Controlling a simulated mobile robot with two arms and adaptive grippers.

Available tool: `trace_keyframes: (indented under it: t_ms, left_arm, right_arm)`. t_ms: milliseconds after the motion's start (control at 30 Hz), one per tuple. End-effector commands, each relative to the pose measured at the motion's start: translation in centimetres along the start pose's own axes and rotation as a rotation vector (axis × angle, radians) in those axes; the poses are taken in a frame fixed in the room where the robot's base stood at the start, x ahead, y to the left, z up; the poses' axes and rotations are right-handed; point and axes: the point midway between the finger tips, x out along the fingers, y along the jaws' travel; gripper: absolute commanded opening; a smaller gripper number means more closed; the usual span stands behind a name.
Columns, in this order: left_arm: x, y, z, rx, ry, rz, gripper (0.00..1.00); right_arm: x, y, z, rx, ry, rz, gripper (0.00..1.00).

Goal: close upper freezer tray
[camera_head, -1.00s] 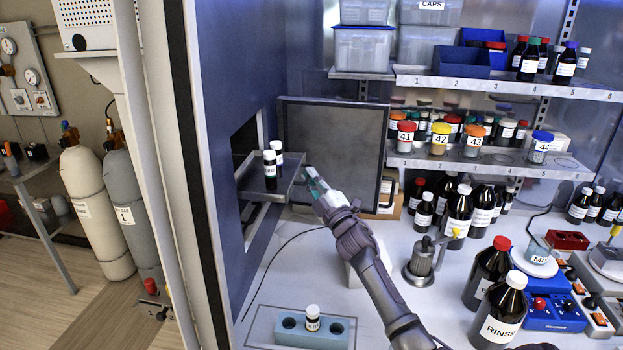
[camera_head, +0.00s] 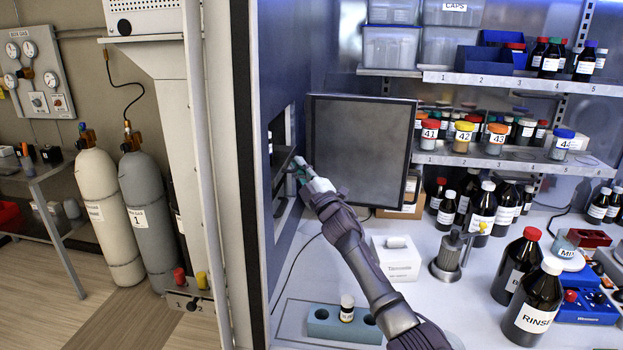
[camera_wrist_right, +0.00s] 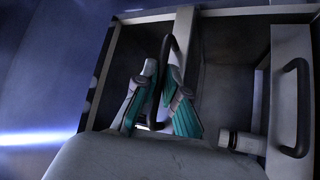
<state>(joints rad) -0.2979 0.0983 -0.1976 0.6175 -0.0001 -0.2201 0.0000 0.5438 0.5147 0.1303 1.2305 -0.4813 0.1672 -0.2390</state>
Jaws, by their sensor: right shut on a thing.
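The upper freezer tray (camera_head: 283,182) is a grey slab in the opening of the blue left wall. Most of it is inside, with only its front part showing. My right gripper (camera_head: 300,172) is at the tray's front. In the right wrist view its teal-padded fingers (camera_wrist_right: 160,92) are shut on a black bar handle (camera_wrist_right: 168,50), one on each side. The vials on the tray are mostly hidden by the wall in the head view. The freezer door (camera_head: 358,148), a dark grey panel, stands open behind the gripper. My left gripper is not in view.
A blue block (camera_head: 325,322) holding a white-capped vial (camera_head: 347,306) and a white box (camera_head: 395,260) stand on the bench near my right arm. Brown bottles, including RINSE (camera_head: 533,308), stand at right. A second black handle (camera_wrist_right: 296,105) shows in the wrist view.

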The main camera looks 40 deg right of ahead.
Motion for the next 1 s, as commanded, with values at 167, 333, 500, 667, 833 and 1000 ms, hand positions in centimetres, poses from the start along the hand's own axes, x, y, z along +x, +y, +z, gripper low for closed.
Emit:
trace_keyframes:
  t_ms: [167, 333, 500, 667, 833, 1000]
  left_arm:
    - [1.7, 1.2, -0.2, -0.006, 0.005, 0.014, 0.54]
    - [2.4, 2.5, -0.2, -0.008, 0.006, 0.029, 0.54]
    - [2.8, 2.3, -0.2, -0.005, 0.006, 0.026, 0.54]
    - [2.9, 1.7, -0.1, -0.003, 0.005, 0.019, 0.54]
    - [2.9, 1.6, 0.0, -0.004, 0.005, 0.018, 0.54]
    - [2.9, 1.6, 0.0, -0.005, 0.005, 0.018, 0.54]
  right_arm:
    - [1.4, -1.7, -1.3, 0.001, 0.000, 0.001, 0.00]
    - [2.4, -2.5, -2.3, 0.001, -0.003, -0.001, 0.00]
    - [3.0, -3.0, -2.8, 0.000, -0.004, -0.001, 0.00]
    - [3.3, -3.1, -3.1, -0.001, -0.003, -0.001, 0.00]
    - [3.3, -3.0, -3.1, -0.001, -0.003, -0.001, 0.00]
    - [3.3, -3.0, -3.2, 0.000, -0.002, 0.000, 0.13]
